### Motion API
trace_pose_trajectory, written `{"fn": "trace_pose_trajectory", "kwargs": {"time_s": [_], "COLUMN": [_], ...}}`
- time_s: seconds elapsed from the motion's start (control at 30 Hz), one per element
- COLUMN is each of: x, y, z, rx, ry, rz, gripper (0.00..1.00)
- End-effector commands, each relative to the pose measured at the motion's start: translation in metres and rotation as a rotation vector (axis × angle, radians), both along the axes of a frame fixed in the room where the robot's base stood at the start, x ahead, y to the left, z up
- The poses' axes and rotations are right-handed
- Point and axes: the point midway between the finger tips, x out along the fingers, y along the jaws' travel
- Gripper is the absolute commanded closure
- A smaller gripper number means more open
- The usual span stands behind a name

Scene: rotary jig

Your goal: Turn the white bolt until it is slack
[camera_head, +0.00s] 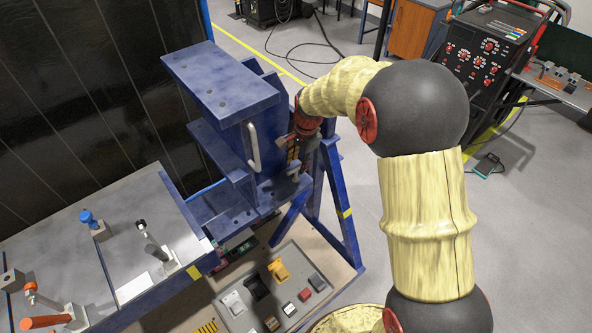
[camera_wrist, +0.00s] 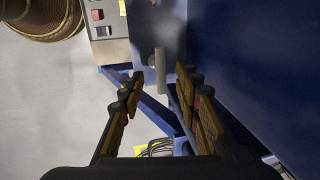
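A pale grey-white bolt-like cylinder (camera_wrist: 160,70) stands out beside the blue jig in the wrist view. It lies ahead of my gripper (camera_wrist: 155,82), between the lines of its two fingers. The fingers are apart with nothing between them, and I see no contact with the cylinder. In the head view my gripper (camera_head: 296,152) is at the right side of the blue rotary jig (camera_head: 225,90). A small pale pin (camera_head: 294,174) shows just below it there; I cannot tell if it is the same cylinder.
A pale bent handle (camera_head: 253,148) sits on the jig's near face. A grey panel (camera_head: 238,303) with coloured switches lies below the jig. A worktable (camera_head: 120,235) with clamps stands at the left. Blue frame legs (camera_head: 335,200) rise close to my gripper. Open floor lies to the right.

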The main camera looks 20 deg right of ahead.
Motion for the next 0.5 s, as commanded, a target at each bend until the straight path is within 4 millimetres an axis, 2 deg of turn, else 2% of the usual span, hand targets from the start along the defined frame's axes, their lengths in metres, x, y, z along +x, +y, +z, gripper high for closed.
{"fn": "trace_pose_trajectory", "kwargs": {"time_s": [0.03,0.2,0.5], "x": [0.001,0.005,0.009], "y": [0.001,0.003,0.004], "z": [-0.012,-0.036,-0.051], "rx": [0.001,0.000,0.000], "ry": [0.004,0.002,0.000], "rz": [0.000,0.001,0.002], "gripper": [0.67,0.67,0.67]}}
